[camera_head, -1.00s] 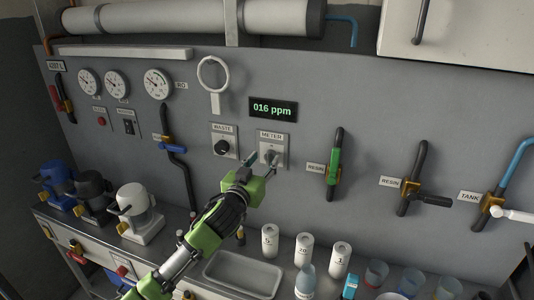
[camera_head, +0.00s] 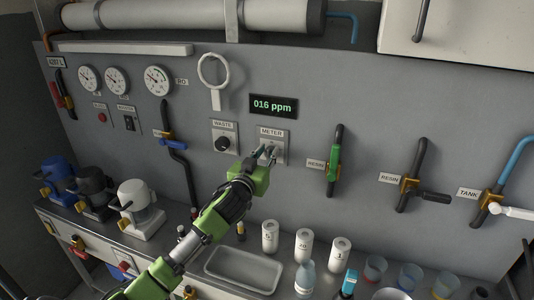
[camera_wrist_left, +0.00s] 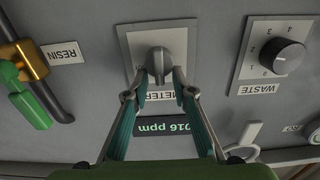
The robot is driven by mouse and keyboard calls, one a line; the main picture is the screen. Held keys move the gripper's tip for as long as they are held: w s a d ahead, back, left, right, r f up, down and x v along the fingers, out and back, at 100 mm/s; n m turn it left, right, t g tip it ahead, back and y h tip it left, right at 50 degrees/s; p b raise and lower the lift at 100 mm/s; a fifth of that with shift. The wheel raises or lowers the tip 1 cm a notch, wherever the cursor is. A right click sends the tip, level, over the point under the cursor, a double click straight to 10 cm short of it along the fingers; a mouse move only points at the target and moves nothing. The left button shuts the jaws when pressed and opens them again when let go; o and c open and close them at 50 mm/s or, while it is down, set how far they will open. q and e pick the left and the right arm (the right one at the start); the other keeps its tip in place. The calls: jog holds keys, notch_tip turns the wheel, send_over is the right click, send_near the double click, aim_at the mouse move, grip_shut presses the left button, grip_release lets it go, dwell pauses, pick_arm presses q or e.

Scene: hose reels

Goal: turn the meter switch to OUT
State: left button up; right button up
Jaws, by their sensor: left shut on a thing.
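The meter switch (camera_wrist_left: 159,62) is a grey knob on a light plate (camera_wrist_left: 186,38) under the METER label. It shows large in the left wrist view, which sees the panel upside down. My left gripper (camera_wrist_left: 159,78) has its two fingers closed on the sides of the knob. In the head view the left gripper (camera_head: 266,154) reaches up from below to the meter plate (camera_head: 281,143) and covers part of the switch. The display (camera_head: 273,106) above it reads 016 ppm. No OUT marking can be read. My right gripper is not in view.
The WASTE knob (camera_head: 222,143) is just left of the meter plate. A green-handled RESIN valve (camera_head: 334,160) is to the right. Below stand white canisters (camera_head: 304,245), a bottle (camera_head: 305,280) and a metal tray (camera_head: 244,271) on the counter.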

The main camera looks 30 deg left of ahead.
pick_arm(q)
jog(key=m, duration=0.2)
jog(key=shift+d+m+p, duration=0.2)
jog(key=shift+m+p, duration=0.2)
jog(key=shift+w+d+f+m+p, duration=0.1)
jog(key=shift+d+f+m+p, duration=0.15)
jog(key=shift+m, duration=1.6)
jog(key=shift+w+d+f+m+p, duration=0.15)
jog(key=shift+m+p, duration=0.15)
jog(key=shift+m, duration=1.5)
jog(key=shift+s+d+f+m+p, duration=0.1)
jog(key=shift+d+f+m+p, duration=0.15)
jog(key=shift+m, duration=1.6)
jog(key=o, duration=1.1)
